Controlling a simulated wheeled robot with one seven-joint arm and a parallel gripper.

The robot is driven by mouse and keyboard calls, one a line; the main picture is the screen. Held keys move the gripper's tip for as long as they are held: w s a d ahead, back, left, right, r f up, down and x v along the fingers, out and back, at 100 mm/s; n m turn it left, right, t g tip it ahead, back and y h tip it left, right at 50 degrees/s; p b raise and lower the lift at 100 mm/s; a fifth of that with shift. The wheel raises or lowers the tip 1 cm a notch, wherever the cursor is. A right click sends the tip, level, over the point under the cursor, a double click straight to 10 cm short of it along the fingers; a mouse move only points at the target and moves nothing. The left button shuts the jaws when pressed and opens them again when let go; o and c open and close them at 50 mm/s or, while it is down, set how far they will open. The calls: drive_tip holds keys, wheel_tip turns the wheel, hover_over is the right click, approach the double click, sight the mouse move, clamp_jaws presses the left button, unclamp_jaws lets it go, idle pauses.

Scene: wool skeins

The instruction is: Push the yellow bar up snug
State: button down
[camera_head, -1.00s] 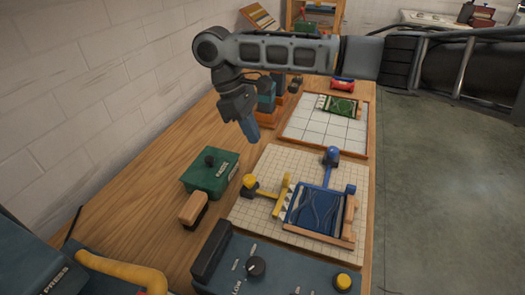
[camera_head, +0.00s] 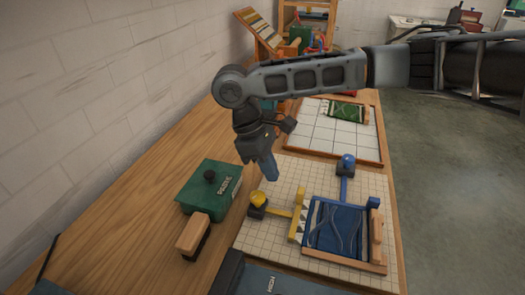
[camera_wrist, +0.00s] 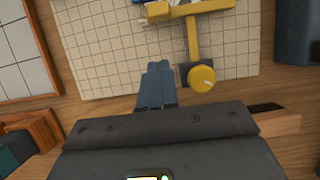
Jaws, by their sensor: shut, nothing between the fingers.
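The yellow bar (camera_head: 298,215) stands on the left side of the blue woven piece (camera_head: 342,228), on a gridded board (camera_head: 380,188). A yellow rod joins it to a yellow knob (camera_head: 257,199) on a dark block at the board's left edge. A strip of white fringe shows beside the bar. My gripper (camera_head: 271,172) is shut and empty, above the board's left edge, behind the yellow knob. In the wrist view my shut fingers (camera_wrist: 158,85) are left of the yellow knob (camera_wrist: 202,78), apart from it. The yellow bar (camera_wrist: 186,9) is partly cut off at the top.
A blue bar and knob (camera_head: 346,162) line the far side of the woven piece, with a wooden bar (camera_head: 376,230) on the right. A green box (camera_head: 210,190) and a wooden-handled brush (camera_head: 193,234) stand left of the board. A white gridded tray (camera_head: 318,128) lies behind.

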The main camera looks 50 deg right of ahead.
sight(300, 188)
drive_tip(key=shift+s+d+f+p, duration=0.15)
drive_tip(key=shift+s+d+f, duration=0.1)
drive_tip(key=shift+s, duration=0.45)
drive_tip(key=shift+s+d+f+p, duration=0.1)
drive_tip(key=shift+s+d, duration=0.15)
drive_tip(key=shift+s, duration=0.45)
drive_tip(key=shift+s+d+f+p, duration=0.15)
drive_tip(key=shift+s+d+f, duration=0.1)
drive_tip(key=shift+s, duration=0.45)
drive_tip(key=shift+r, duration=0.1)
drive_tip(key=shift+s+d+r+p, duration=0.15)
drive_tip(key=shift+s+d+p, duration=0.05)
drive_tip(key=shift+s+p, duration=0.5)
drive_tip(key=shift+s+d, duration=0.1)
drive_tip(key=shift+s, duration=0.1)
drive_tip(key=shift+f, duration=0.2)
